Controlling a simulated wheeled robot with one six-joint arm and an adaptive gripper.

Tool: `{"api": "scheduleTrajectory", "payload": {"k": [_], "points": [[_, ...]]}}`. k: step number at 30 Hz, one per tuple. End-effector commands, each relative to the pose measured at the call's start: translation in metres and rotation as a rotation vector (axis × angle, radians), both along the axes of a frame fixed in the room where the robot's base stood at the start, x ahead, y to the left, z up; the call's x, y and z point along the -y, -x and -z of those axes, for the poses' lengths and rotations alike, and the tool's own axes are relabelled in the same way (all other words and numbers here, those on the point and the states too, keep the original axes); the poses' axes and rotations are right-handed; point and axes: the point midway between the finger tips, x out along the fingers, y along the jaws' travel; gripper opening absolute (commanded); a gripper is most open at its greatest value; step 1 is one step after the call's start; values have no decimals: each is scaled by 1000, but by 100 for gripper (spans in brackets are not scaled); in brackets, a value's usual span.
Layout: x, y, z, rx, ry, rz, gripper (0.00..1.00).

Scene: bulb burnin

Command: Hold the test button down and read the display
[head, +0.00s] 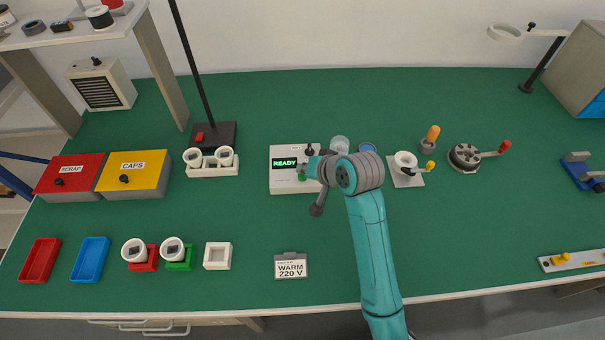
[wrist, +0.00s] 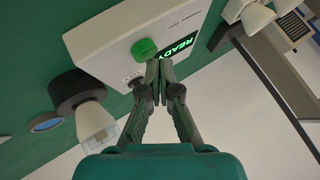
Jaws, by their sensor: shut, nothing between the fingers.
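The white tester box (head: 283,184) stands at the middle of the green bench. Its display (head: 285,163) reads READY in green letters. The display also shows in the wrist view (wrist: 181,46), turned sideways. The round green test button (wrist: 144,49) is on the box face beside the display. My gripper (wrist: 160,66) is shut and empty. Its fingertips are at the box face, close beside the green button. I cannot tell whether they touch it. In the head view my arm hides the right part of the box.
A card reading WARM 220 V (head: 291,267) lies in front. A white bulb rack (head: 211,170) and black lamp stand (head: 215,130) are left of the box. A fixture with a yellow-tipped handle (head: 405,175) stands right of my arm.

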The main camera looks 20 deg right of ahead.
Motion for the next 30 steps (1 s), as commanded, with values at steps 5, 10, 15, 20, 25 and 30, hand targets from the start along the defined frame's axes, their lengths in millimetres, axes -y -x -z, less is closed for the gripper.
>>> {"api": "scheduleTrajectory", "payload": {"k": [5, 10, 15, 20, 25, 30], "points": [[0, 0, 0, 0, 0, 0, 0], [0, 0, 1, 0, 0, 0, 0], [0, 0, 3, 0, 0, 0, 0], [0, 0, 4, -1, 0, -1, 0], [0, 0, 6, -1, 0, 0, 0], [0, 0, 8, -2, 0, -1, 0]]}}
